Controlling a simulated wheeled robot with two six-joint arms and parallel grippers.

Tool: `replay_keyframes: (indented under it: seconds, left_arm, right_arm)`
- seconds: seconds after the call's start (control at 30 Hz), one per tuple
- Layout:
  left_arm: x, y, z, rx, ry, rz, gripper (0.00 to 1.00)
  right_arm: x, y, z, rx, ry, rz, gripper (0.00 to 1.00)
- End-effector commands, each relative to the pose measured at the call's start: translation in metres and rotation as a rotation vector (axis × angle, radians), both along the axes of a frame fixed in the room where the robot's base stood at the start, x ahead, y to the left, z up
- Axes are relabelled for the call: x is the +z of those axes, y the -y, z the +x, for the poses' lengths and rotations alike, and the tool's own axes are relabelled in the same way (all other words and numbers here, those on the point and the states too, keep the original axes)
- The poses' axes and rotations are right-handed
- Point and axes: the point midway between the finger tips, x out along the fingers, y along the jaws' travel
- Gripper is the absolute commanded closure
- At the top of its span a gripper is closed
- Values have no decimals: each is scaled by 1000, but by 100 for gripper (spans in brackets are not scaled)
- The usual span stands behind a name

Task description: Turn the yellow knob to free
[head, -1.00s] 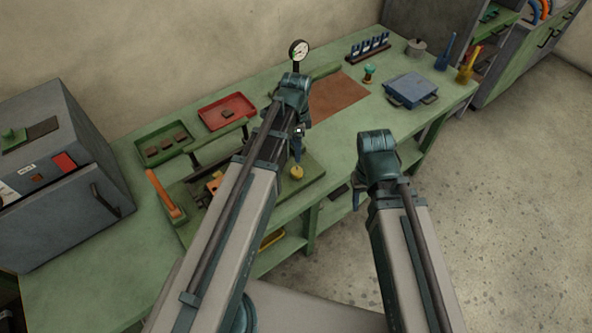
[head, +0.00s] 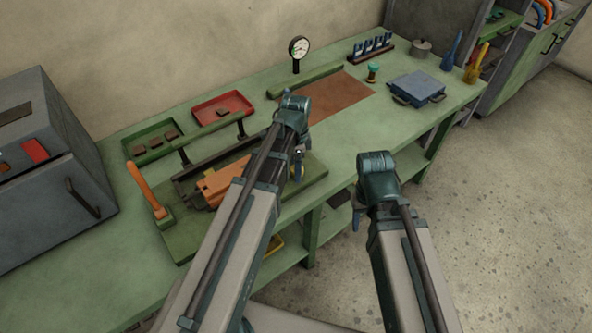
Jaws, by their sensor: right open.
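The yellow knob (head: 301,172) shows as a small patch at the right end of the sheet rolls' green base (head: 313,184). My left gripper (head: 297,172) points down in front of it and hides most of it; I cannot tell whether they touch or whether the jaws are open. The rolls have an orange block (head: 222,181) and an orange-handled lever (head: 144,188) on the left, partly covered by my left arm. My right gripper (head: 356,218) is open and empty, over the floor in front of the bench.
A green tray (head: 133,143) and a red tray (head: 250,99) with small pieces lie behind the rolls. A gauge (head: 299,47) stands at the back. A blue box (head: 418,86) and a brown mat (head: 345,88) lie to the right. A grey cabinet (head: 60,190) is at left.

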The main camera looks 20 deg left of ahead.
Motion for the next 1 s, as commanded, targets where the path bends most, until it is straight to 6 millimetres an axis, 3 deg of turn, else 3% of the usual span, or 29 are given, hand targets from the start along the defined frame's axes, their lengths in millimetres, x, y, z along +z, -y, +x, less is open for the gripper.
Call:
replay_keyframes:
  seconds: [0.2, 0.23, 0.67, 1.0]
  left_arm:
    - [0, 0, 0, 0, 0, 0, 18]
    - [0, 0, 0, 0, 0, 0, 22]
    - [0, 0, 0, 0, 0, 0, 99]
    - [0, 0, 0, 54, 0, 0, 100]
  right_arm:
    - [0, 0, 0, 0, 0, 0, 50]
    - [0, 0, 0, 0, 0, 0, 50]
    - [0, 0, 0, 0, 0, 0, 50]
    - [0, 0, 0, 0, 0, 0, 50]
